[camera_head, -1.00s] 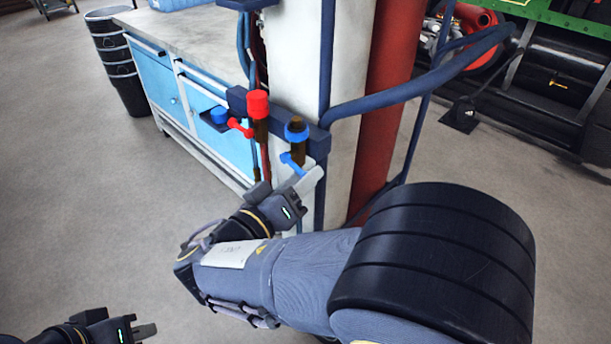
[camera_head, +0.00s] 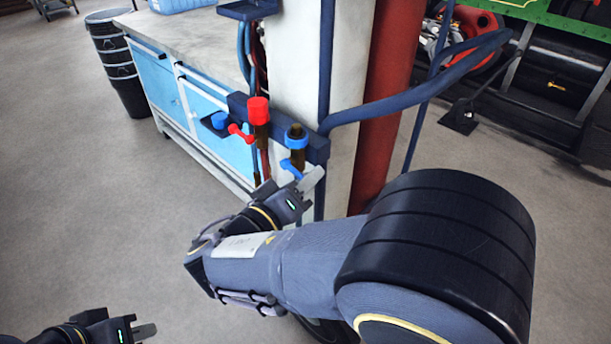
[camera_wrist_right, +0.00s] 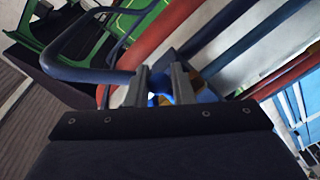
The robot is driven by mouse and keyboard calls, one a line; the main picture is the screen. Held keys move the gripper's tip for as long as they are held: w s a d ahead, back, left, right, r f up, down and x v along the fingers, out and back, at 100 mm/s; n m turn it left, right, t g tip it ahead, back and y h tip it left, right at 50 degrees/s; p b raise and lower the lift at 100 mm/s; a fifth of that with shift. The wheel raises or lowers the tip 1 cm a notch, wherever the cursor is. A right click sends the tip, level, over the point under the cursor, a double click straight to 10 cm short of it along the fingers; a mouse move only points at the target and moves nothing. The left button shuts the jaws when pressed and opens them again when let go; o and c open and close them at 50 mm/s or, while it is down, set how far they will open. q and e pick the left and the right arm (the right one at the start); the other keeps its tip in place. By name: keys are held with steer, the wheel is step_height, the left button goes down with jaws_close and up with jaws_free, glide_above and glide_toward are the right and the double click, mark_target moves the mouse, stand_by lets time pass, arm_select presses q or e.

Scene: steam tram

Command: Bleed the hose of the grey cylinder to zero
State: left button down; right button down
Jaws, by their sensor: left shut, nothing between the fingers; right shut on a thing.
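A valve with a blue cap (camera_head: 297,136) and a brass-brown body stands on a dark bracket at the post. Its blue lever (camera_head: 290,168) slants down to the right. My right gripper (camera_head: 309,181) is at the lever's lower end, shut on it. In the right wrist view a blue part (camera_wrist_right: 160,88) shows between the fingers, mostly hidden by them. Left of it is a valve with a red cap (camera_head: 258,110) and red lever (camera_head: 240,131). My left gripper (camera_head: 145,331) is shut and empty at the lower left. I cannot make out a grey cylinder or a gauge reading.
The left floor is clear.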

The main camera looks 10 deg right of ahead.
steer(key=shift+r+n+p, duration=0.35)
steer(key=shift+r+n, duration=0.25)
arm_select(q)
steer(key=shift+r, duration=0.75)
arm_select(e)
steer(key=c, duration=1.3)
jaws_free()
steer(key=shift+f, duration=0.1)
arm_select(q)
steer(key=shift+f, duration=0.1)
arm_select(e)
steer(key=v, duration=0.8)
steer(key=shift+w, duration=0.1)
